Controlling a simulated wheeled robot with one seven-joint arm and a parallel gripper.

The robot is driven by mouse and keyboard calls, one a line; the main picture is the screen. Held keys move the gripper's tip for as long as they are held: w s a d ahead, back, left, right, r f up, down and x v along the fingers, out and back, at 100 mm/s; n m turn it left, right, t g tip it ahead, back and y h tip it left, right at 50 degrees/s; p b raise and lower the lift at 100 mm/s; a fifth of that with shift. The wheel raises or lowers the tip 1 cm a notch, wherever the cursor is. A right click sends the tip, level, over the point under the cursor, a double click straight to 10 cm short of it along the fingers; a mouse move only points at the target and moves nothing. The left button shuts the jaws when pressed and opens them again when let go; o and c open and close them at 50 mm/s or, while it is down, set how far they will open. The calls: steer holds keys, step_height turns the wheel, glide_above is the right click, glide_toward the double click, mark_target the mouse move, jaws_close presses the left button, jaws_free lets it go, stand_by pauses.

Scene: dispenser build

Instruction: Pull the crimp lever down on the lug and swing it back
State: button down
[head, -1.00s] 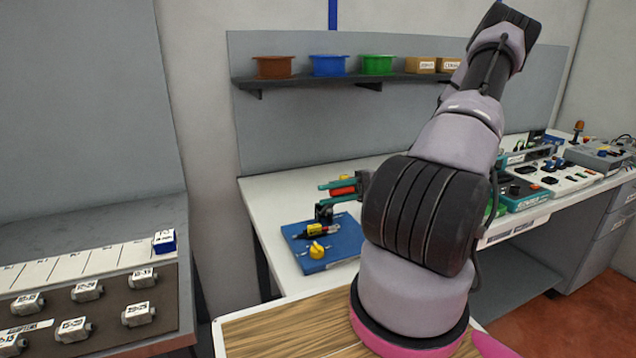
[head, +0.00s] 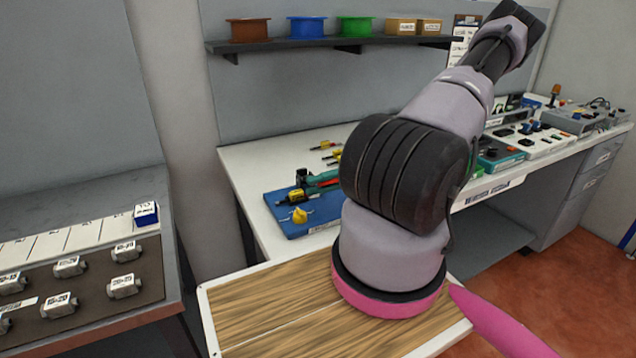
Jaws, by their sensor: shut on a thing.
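The crimp tool (head: 322,180) has a dark upright head and a teal handle reaching right, with a little red along it. It stands on a blue board (head: 290,230) at the left end of the white bench. A yellow and black piece (head: 296,197) lies at the tool's head, and I cannot make out the lug there. A yellow knob-like piece (head: 299,215) sits at the front of the board. My arm hides the right part of the tool and board.
Several yellow-and-dark hand tools (head: 327,145) lie on the white bench (head: 262,160) behind the crimp tool. A shelf (head: 300,43) with spools and boxes hangs above. Electronic devices (head: 510,145) crowd the bench's right. A tray of labelled grey blocks (head: 90,300) stands at left.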

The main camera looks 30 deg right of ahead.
steer(key=shift+w, duration=0.2)
steer(key=c, duration=0.7)
jaws_free()
steer(key=shift+c, duration=0.2)
steer(key=d, duration=1.1)
